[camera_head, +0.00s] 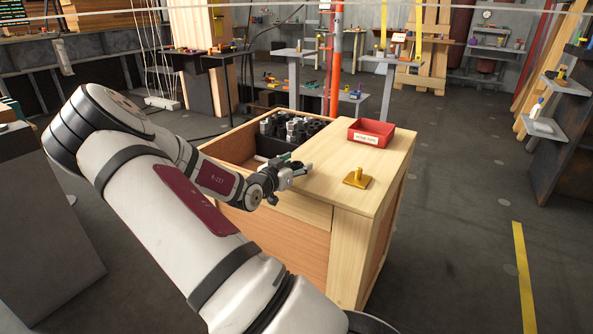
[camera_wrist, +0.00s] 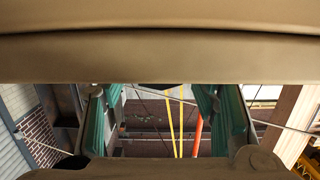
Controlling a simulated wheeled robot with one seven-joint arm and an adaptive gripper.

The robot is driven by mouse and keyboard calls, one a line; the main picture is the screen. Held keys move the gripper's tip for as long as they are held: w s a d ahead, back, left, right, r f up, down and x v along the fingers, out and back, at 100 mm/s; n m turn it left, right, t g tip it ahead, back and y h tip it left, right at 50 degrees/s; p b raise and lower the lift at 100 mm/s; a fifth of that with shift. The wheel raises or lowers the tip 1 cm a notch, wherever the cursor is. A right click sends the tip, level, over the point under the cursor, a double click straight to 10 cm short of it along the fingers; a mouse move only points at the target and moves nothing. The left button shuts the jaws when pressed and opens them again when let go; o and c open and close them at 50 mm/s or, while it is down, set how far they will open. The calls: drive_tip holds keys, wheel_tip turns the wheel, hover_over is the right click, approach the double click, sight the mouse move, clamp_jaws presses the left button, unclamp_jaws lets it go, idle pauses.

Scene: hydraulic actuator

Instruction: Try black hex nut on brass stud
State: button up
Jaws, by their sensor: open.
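The brass stud (camera_head: 357,178) stands upright on a square brass base on the bare part of the wooden bench top. Several black and grey nut-like parts (camera_head: 291,127) are heaped in the bench's open compartment; I cannot tell from here which is the black hex nut. My gripper (camera_head: 301,171) is at the left edge of the bench top, left of the stud and in front of the heap, apart from both. In the wrist view its teal-padded fingers (camera_wrist: 158,118) are spread with nothing between them.
The wooden bench (camera_head: 330,178) has a raised compartment wall near my gripper. A red labelled tray (camera_head: 371,133) sits at the back of its top. An orange-red post (camera_head: 334,70) rises behind. The top around the stud is clear.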

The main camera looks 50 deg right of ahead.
drive_tip(key=shift+d, duration=0.35)
drive_tip(key=shift+c, duration=0.5)
clamp_jaws()
drive_tip(key=shift+r, duration=0.1)
drive_tip(key=shift+r, duration=0.6)
wheel_tip(320, 180, up, 2)
drive_tip(key=shift+r+p, duration=0.2)
drive_tip(key=shift+p, duration=0.45)
drive_tip(key=s+a+r+p, duration=0.1)
drive_tip(key=a+p, duration=0.1)
drive_tip(key=a, duration=1.4)
drive_tip(key=shift+s+p, duration=0.25)
drive_tip(key=shift+p, duration=0.1)
